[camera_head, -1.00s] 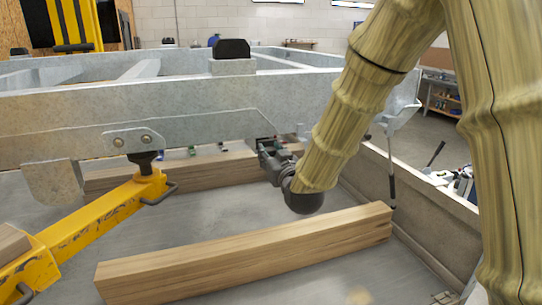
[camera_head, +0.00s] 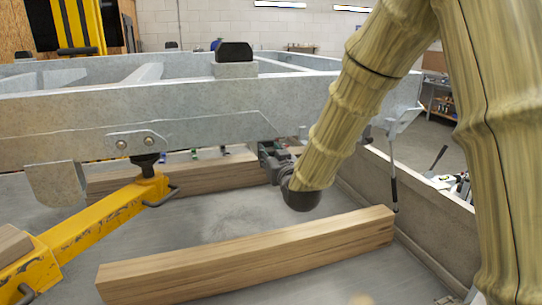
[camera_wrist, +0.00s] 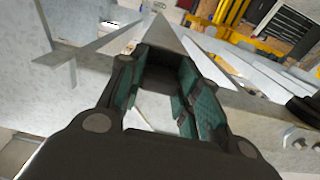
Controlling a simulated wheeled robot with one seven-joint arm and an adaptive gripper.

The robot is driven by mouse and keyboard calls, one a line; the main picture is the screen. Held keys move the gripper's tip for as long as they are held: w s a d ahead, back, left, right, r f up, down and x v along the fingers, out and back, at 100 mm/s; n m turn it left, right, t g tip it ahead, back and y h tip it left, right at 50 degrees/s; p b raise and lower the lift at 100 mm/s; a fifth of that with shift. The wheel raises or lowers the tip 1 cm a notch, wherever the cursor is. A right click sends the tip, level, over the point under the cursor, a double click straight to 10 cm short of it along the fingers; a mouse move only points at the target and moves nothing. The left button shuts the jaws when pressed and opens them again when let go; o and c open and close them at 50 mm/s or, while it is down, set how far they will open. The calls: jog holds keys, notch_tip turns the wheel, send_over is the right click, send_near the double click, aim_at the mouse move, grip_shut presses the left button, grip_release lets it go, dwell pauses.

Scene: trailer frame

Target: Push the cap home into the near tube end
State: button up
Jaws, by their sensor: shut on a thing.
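My gripper (camera_head: 272,155) is at the end of my arm, by the right end of the trailer frame's sloping lower bar (camera_head: 200,134). In the wrist view my gripper (camera_wrist: 158,90) has teal-padded fingers, closed on a dark, squarish block, which I take to be the cap (camera_wrist: 160,76). The cap sits between the finger pads. Grey metal of the frame (camera_wrist: 168,36) lies just beyond it. I cannot tell whether the cap touches a tube end. The tube end's opening is hidden in both views.
A black block (camera_head: 234,51) stands on a short grey stub of the frame. A yellow jack (camera_head: 100,218) supports the frame at left. Wooden beams lie in front (camera_head: 250,255) and behind (camera_head: 190,176), with bare grey floor between them. A low wall (camera_head: 425,205) runs along the right.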

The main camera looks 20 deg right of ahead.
jog(key=shift+w, duration=0.3)
jog(key=o, duration=1.3)
jog(key=shift+w, duration=0.2)
jog(key=shift+s, duration=0.1)
jog(key=shift+s, duration=0.1)
jog(key=s, duration=1.1)
jog(key=shift+s+d, duration=0.25)
jog(key=shift+s, duration=0.15)
